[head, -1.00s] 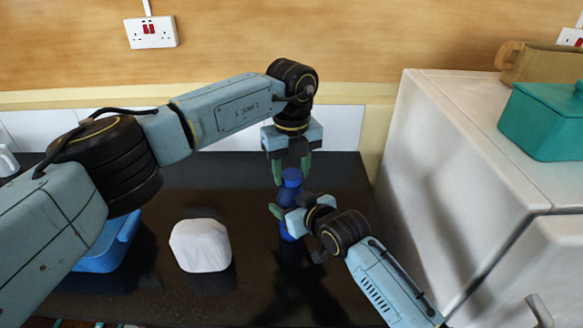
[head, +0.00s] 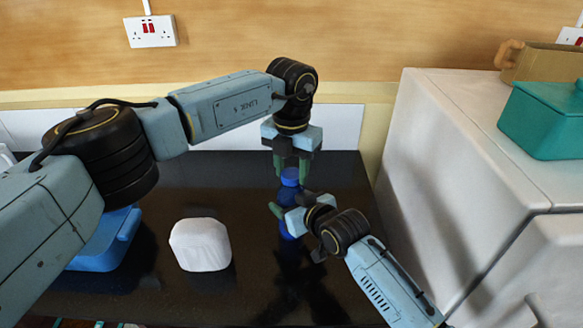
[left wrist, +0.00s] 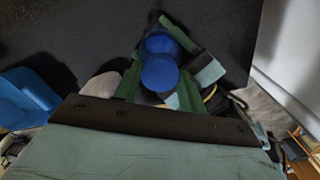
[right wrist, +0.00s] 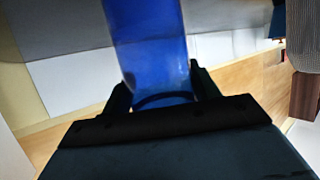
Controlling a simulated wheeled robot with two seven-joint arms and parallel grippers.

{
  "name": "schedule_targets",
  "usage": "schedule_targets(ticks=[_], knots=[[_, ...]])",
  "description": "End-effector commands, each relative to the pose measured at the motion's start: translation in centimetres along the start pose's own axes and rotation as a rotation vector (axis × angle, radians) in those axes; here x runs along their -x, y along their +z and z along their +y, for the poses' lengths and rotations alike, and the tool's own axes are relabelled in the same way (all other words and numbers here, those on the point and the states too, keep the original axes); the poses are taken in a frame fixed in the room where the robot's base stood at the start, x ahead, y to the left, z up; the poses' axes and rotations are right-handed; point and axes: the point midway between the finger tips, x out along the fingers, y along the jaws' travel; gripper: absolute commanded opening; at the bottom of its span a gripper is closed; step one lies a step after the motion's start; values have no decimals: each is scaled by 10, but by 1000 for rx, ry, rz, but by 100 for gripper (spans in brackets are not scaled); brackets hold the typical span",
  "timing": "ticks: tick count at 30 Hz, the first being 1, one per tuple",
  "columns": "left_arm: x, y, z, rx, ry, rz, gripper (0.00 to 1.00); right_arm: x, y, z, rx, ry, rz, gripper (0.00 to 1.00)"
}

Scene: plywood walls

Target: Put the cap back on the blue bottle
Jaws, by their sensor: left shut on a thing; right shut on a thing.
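The blue bottle (head: 287,226) stands upright on the dark counter, partly hidden behind my right gripper. My right gripper (head: 283,208) is shut on the bottle's body from the side. The bottle fills the space between its fingers in the right wrist view (right wrist: 148,45). The blue cap (head: 290,176) is at the top of the bottle, in line with it. My left gripper (head: 292,170) points down from above and is shut on the cap. The left wrist view shows the round cap (left wrist: 160,73) between the green fingers; whether it is fully seated, I cannot tell.
A white rounded block (head: 200,245) stands on the counter (head: 180,195) left of the bottle. A blue container (head: 108,240) is further left, partly behind my left arm. A white cabinet (head: 450,150) rises on the right, with a teal lidded dish (head: 545,120) on top.

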Motion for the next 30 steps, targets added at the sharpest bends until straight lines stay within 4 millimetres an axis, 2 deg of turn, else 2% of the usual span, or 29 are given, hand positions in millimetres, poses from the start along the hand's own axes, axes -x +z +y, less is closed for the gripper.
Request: schedule_targets(ticks=[9, 15, 20, 21, 26, 30], knots=[[0, 0, 1, -613, 1, 1, 13, 0, 0, 0, -1, 0, -1, 0], [0, 0, 0, -944, 0, 2, 13, 0, 0, 0, -1, 0, -1, 0], [0, 0, 0, -954, -1, 1, 13, 0, 0, 0, -1, 0, -1, 0], [0, 0, 0, -954, 0, 1, 44, 0, 1, 0, -1, 0, -1, 0], [0, 0, 0, -952, 0, 1, 65, 0, 1, 0, 0, 0, -1, 0], [-1, 0, 0, -952, -1, 1, 66, 0, 0, 0, 0, 0, -1, 0]])
